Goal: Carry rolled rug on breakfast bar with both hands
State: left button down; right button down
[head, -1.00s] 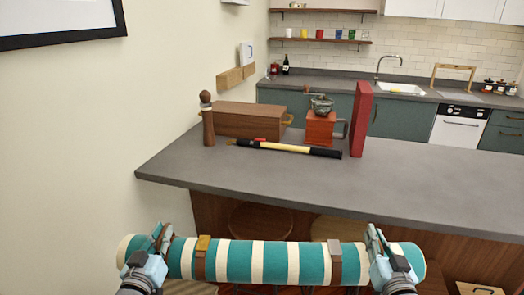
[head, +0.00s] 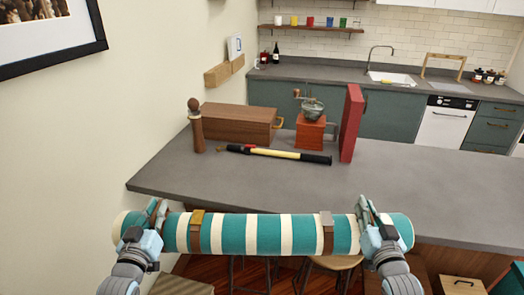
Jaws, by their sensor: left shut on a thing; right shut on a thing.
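The rolled rug (head: 268,234) is a long roll with teal and cream stripes and two brown straps. It is level, crosswise in front of me, at the near edge of the breakfast bar (head: 230,187) in the picture. My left gripper (head: 156,215) is shut on the rug near its left end. My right gripper (head: 367,213) is shut on it near its right end. The rug hides part of the bar's front edge. I cannot tell whether it touches the bar.
On the bar stand a pepper mill (head: 196,130), a wooden box (head: 240,121), a red grinder (head: 310,132) and a red book (head: 351,123). A black and yellow stick (head: 278,153) lies before them. The bar's near part and right side are clear. Stools (head: 335,262) are below.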

aim_at(261, 176)
jog(key=z, duration=0.05)
jog(key=i, duration=1.25)
jog(key=u, duration=0.05)
